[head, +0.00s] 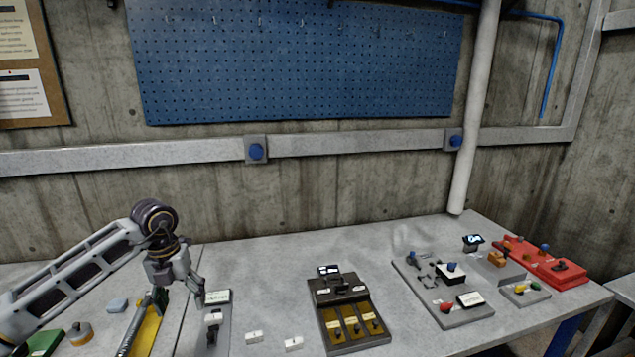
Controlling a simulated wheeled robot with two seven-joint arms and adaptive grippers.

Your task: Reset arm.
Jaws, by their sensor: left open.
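My left arm comes in from the left, low over the grey table (262,272). My left gripper (179,292) points down and is open, with nothing seen between its fingers. It is above the table's left part, just left of a narrow grey panel with a small lever (222,334) and a pale label. A yellow part (146,332) shows below the gripper; the arm and gripper hide some of the table there. My right gripper is not in view.
A dark box with three yellow switch plates (350,312) stands mid-table. A grey button panel (464,316) and a red control box (560,276) lie right. Two white blocks, one here (253,337), lie near the front. Bare table lies behind the dark box.

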